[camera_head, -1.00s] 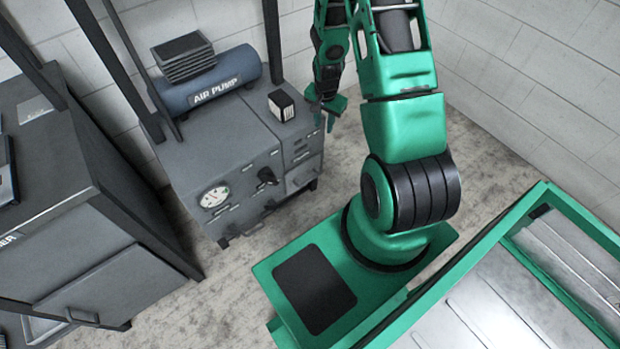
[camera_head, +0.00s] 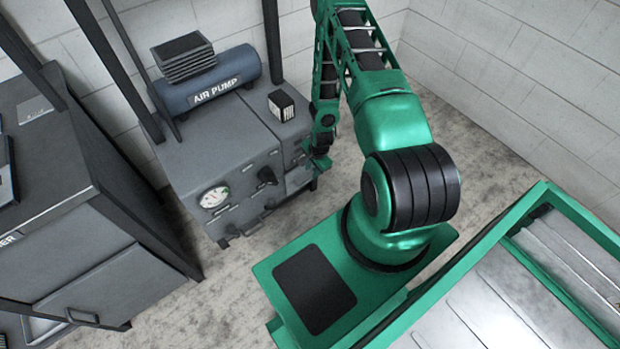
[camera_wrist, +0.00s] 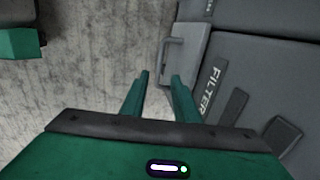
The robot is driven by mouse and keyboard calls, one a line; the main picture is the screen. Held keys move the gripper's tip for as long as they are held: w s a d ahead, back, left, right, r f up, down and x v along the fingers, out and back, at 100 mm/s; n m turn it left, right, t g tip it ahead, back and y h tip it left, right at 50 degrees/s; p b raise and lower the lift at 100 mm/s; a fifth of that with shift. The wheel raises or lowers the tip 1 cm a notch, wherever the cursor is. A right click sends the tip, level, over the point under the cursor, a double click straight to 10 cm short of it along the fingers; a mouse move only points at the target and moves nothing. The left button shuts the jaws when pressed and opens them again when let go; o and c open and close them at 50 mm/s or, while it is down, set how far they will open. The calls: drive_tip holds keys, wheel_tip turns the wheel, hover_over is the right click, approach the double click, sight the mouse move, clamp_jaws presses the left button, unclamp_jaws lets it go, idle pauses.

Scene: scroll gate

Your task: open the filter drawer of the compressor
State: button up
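The compressor (camera_head: 222,150) is a grey cabinet with a blue air-pump tank on top, left of my arm in the head view. In the wrist view a dark grey panel with a FILTER label (camera_wrist: 211,92) fills the right side. A grey bar handle (camera_wrist: 173,52) sticks out near that label, on a lighter grey face. My gripper (camera_wrist: 160,74) is open and empty, with its two green fingers apart. The handle lies just beyond the fingertips, nearer the right finger; I cannot tell whether they touch. In the head view my gripper (camera_head: 318,160) partly covers the compressor's right front.
A gauge (camera_head: 214,197) and a black knob (camera_head: 267,176) are on the compressor's front. A dark cabinet (camera_head: 70,180) stands to the left. White block walls (camera_head: 510,80) close off the back and right. Bare concrete floor (camera_head: 240,262) lies before the compressor.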

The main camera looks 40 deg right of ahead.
sight(309, 180)
drive_tip(key=f, duration=0.2)
drive_tip(key=w+f, duration=0.1)
drive_tip(key=f, duration=0.4)
drive_tip(key=shift+w+f, duration=0.25)
drive_tip(key=shift+f, duration=0.05)
drive_tip(key=shift+c, duration=0.3)
clamp_jaws()
